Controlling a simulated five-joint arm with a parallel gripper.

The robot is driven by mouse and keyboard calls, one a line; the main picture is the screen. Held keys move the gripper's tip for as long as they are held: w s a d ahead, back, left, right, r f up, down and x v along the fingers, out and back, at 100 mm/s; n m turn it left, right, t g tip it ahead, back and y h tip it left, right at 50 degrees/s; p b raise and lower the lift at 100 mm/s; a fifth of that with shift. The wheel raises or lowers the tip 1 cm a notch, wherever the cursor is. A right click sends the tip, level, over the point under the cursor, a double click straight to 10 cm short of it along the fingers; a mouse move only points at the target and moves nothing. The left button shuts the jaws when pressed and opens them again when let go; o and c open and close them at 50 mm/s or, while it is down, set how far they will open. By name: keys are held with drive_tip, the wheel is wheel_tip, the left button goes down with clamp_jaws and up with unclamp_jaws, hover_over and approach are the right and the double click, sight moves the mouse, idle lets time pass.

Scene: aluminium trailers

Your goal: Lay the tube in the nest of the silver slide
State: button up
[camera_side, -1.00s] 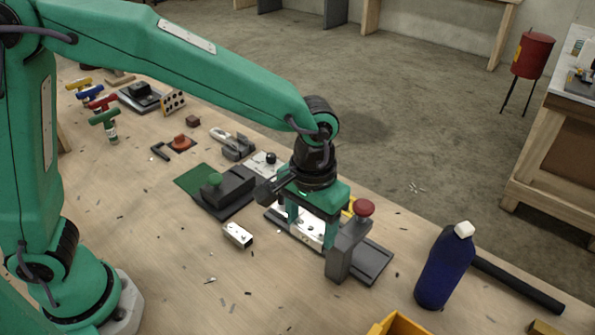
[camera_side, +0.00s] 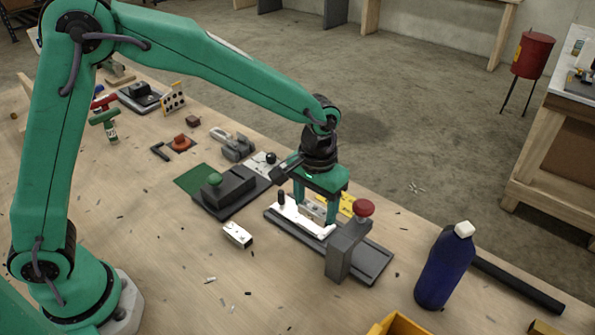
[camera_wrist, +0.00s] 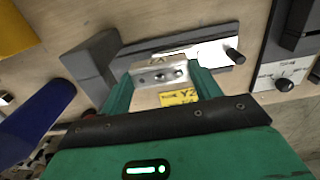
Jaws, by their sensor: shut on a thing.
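My gripper (camera_side: 315,215) is shut on a short silver tube (camera_wrist: 160,73) with round holes in its face. The tube also shows between the fingers in the side view (camera_side: 312,209). The silver slide (camera_side: 291,214), a bright plate with a black upright handle (camera_side: 281,198), lies in a dark grey rail directly below and beside the fingers. In the wrist view the slide (camera_wrist: 213,53) runs right from behind the tube. The tube and fingers hide its nest. I cannot tell whether the tube touches the slide.
A grey block with a red knob (camera_side: 363,208) stands close right of my gripper. A yellow label (camera_side: 347,204) lies behind. Another pale block (camera_side: 238,234) lies on the bench left of the rail. A blue bottle (camera_side: 444,268) stands right. A grey fixture (camera_side: 225,190) is left.

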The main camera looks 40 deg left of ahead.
sight(314, 210)
drive_tip(key=w+a+f, duration=0.2)
drive_tip(key=w, duration=0.1)
drive_tip(key=shift+w+a+f, duration=0.2)
drive_tip(key=shift+a+f, duration=0.15)
drive_tip(key=shift+f, duration=2)
drive_tip(key=o, duration=1.1)
drive_tip(key=shift+f, duration=0.15)
wheel_tip(314, 210, up, 12)
drive_tip(key=shift+r, duration=0.2)
